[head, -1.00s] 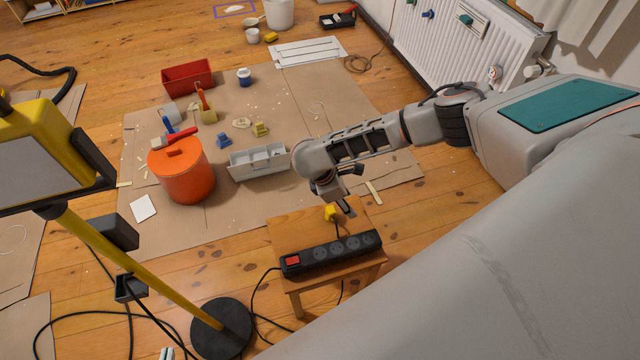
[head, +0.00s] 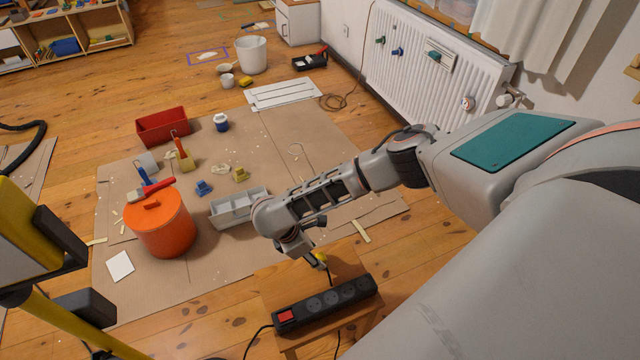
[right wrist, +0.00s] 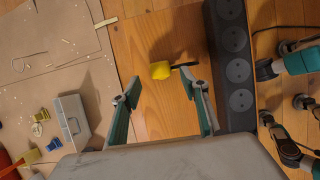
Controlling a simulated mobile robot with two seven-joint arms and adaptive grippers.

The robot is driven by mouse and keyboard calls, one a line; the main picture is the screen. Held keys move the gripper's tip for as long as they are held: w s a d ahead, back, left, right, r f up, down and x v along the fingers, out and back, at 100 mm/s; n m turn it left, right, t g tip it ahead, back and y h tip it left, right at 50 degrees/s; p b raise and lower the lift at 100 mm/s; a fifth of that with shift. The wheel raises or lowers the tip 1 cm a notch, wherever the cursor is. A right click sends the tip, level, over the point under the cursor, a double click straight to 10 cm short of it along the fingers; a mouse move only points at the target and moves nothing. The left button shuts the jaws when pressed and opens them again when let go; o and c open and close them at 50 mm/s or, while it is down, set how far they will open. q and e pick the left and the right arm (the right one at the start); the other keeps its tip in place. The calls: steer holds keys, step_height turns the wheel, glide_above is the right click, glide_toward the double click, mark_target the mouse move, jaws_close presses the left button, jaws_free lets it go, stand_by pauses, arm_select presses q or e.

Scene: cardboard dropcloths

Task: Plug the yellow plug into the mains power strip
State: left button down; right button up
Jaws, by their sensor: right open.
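The yellow plug (head: 321,258) lies on the small wooden stool (head: 268,287), behind the power strip. In the right wrist view the plug (right wrist: 161,71) shows between and just beyond my fingertips, its black cord running toward the strip. My right gripper (right wrist: 163,97) is open, with gaps on both sides of the plug. In the head view this gripper (head: 314,261) is above the stool and partly covers the plug. The black power strip (head: 325,303) lies along the stool's near side, its red switch at the left end and several round sockets facing up. My left gripper is out of view.
A yellow lamp stand (head: 70,320) is at the left. An orange bucket (head: 160,225) and a grey divided tray (head: 238,208) stand on the cardboard beyond the stool. A white radiator (head: 430,70) is at the back right.

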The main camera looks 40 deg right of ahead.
mark_target(320, 258)
steer(key=shift+w+r, duration=0.1)
steer(key=shift+r, duration=0.05)
steer(key=shift+d+f, duration=0.1)
steer(key=shift+f, duration=0.15)
steer(key=b+x, duration=0.1)
steer(key=x, duration=0.1)
steer(key=b+x, duration=0.1)
steer(key=shift+s+d+f, duration=0.2)
steer(key=shift+s+f, duration=0.1)
steer(key=shift+s, duration=0.15)
steer(key=shift+w+d+f, duration=0.1)
steer(key=shift+d+f, duration=0.2)
steer(key=shift+f, duration=0.3)
steer(key=shift+w+r, duration=0.1)
steer(key=shift+r, duration=0.1)
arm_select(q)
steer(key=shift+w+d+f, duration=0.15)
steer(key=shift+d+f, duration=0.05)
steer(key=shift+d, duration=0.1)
arm_select(e)
steer(key=c, duration=1.1)
